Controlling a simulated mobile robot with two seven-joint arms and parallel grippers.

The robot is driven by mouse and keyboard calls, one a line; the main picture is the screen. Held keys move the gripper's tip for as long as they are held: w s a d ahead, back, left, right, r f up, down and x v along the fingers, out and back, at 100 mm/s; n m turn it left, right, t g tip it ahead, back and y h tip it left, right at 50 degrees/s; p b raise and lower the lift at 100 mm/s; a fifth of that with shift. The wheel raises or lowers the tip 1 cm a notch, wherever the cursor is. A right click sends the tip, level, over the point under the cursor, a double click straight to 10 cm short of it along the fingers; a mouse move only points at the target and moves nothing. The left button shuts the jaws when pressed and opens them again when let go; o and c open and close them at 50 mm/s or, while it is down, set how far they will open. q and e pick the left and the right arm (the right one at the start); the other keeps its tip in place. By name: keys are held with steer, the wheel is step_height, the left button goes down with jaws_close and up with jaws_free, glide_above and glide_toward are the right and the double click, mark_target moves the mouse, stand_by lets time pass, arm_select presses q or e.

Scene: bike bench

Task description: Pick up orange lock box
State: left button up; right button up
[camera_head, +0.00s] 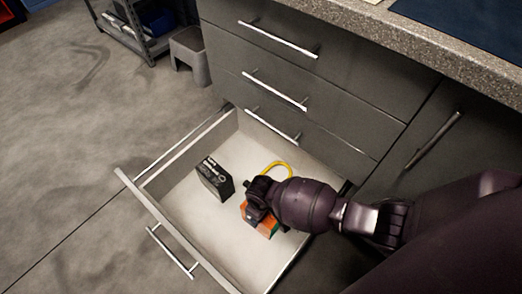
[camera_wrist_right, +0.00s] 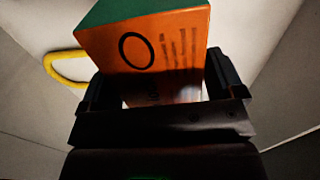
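The orange box (camera_head: 265,227), with a green face, sits in the open drawer and is partly hidden by my right gripper in the head view. In the right wrist view the orange box (camera_wrist_right: 150,45) shows dark lettering. My right gripper (camera_head: 257,203) is down at the box. In the wrist view its two fingers (camera_wrist_right: 160,90) stand apart on either side of the box, with small light gaps beside it, so it looks open. Whether either finger touches the box cannot be told. My left gripper is not in view.
The pulled-out drawer (camera_head: 205,258) has low walls around the box. A black box (camera_head: 215,178) stands to the left, and a yellow loop (camera_head: 277,166) lies behind. Closed drawers (camera_head: 290,95) and a counter (camera_head: 420,45) rise behind. Open floor (camera_head: 60,160) lies left.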

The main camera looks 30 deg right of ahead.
steer(key=c, duration=1.4)
steer(key=shift+r, duration=0.1)
